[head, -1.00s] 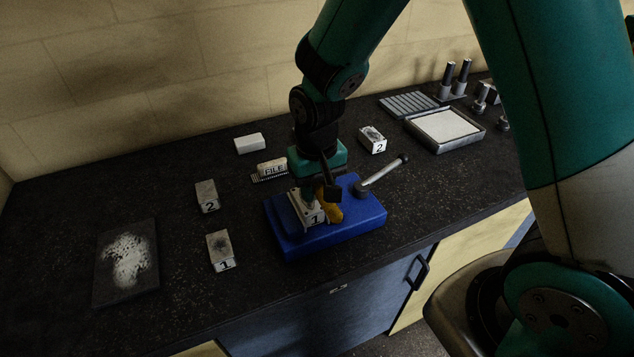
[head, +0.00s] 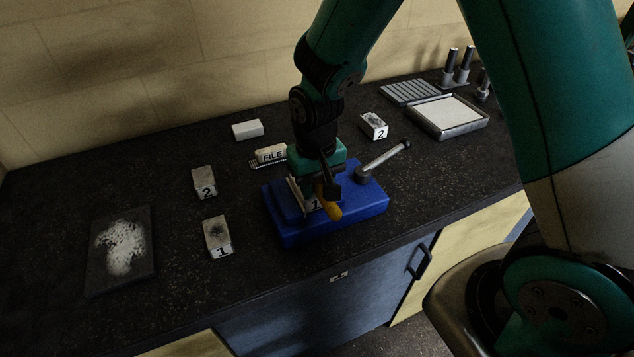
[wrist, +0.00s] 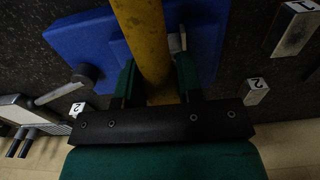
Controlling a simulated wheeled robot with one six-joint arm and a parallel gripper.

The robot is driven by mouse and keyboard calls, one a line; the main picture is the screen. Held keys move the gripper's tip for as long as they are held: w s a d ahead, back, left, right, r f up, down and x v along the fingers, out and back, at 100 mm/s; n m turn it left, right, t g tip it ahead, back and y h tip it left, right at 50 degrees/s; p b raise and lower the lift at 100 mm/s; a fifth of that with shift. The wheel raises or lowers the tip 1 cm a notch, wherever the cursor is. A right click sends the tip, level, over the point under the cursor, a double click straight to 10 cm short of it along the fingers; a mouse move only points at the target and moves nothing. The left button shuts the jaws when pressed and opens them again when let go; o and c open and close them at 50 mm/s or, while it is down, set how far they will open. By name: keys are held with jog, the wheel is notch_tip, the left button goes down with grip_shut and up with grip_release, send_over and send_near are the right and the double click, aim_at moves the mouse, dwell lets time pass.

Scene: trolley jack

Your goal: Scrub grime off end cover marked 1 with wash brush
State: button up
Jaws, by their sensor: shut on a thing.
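My gripper (head: 322,178) is shut on the yellow handle of the wash brush (head: 333,211). In the wrist view the handle (wrist: 147,45) runs between the two fingers (wrist: 157,85). A pale block marked 1 (head: 314,204), which looks like the end cover, sits on a blue fixture (head: 355,208). The gripper and brush are over and in front of it, hiding much of its top. The brush's bristles are hidden, so I cannot tell whether they touch the cover.
A lever (head: 385,158) rises from the fixture's right side. Other blocks marked 1 (head: 217,236) and 2 (head: 204,182) stand left, with a speckled dark plate (head: 122,250) beyond. A smudged block marked 2 (head: 374,125), a FILE block (head: 271,154) and a tray (head: 447,116) stand behind.

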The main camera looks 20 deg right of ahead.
jog(key=shift+f+b, duration=0.45)
jog(key=shift+f, duration=0.15)
jog(key=shift+d, duration=0.2)
